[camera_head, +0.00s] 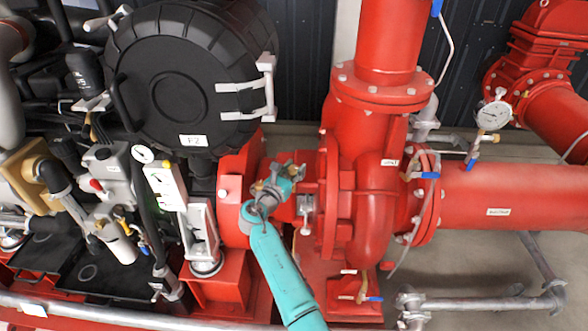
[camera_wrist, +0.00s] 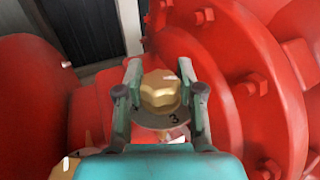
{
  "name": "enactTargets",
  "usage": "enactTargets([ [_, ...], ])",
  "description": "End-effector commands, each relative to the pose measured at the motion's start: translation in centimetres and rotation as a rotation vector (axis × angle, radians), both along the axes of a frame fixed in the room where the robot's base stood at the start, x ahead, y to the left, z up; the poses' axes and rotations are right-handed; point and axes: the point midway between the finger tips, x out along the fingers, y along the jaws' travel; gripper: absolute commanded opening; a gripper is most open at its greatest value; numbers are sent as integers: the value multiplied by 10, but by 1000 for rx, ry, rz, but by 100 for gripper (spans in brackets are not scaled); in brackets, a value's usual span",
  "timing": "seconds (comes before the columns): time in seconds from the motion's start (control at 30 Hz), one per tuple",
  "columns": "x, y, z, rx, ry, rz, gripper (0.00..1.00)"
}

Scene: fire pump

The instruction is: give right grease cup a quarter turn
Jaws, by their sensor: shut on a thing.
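The grease cup, a brass knob (camera_wrist: 159,88) with a lobed cap, shows in the middle of the wrist view. A grey numbered disc (camera_wrist: 165,117) lies under it; a "3" is readable on its near side. My gripper (camera_wrist: 160,80) has one finger on each side of the cap and is shut on it. In the head view my gripper (camera_head: 287,172) is at the red bearing housing between the engine and the pump, and hides the cup there. A second brass piece (camera_wrist: 66,166) shows partly at the lower left of the wrist view.
The red pump casing (camera_head: 345,190) with its bolted flanges stands close to the right of my gripper. The black round engine housing (camera_head: 190,85) is at the upper left. A pressure gauge (camera_head: 493,115) and the red pipe (camera_head: 510,195) are farther right.

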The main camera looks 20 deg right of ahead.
Motion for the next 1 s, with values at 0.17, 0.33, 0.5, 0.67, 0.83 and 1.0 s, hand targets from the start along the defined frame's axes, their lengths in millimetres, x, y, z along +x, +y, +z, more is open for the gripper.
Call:
enactTargets([
  [0.17, 1, 1, 1, 0, 1, -109, 3],
  [0.33, 1, 1, 0, 1, 1, -185, 3],
  [0.5, 0, 0, 0, -1, 1, -227, 3],
  [0.67, 0, 0, 0, -1, 1, -240, 3],
  [0.83, 0, 0, -1, 1, 1, -241, 3],
  [1.0, 0, 0, -1, 1, 1, -240, 48],
])
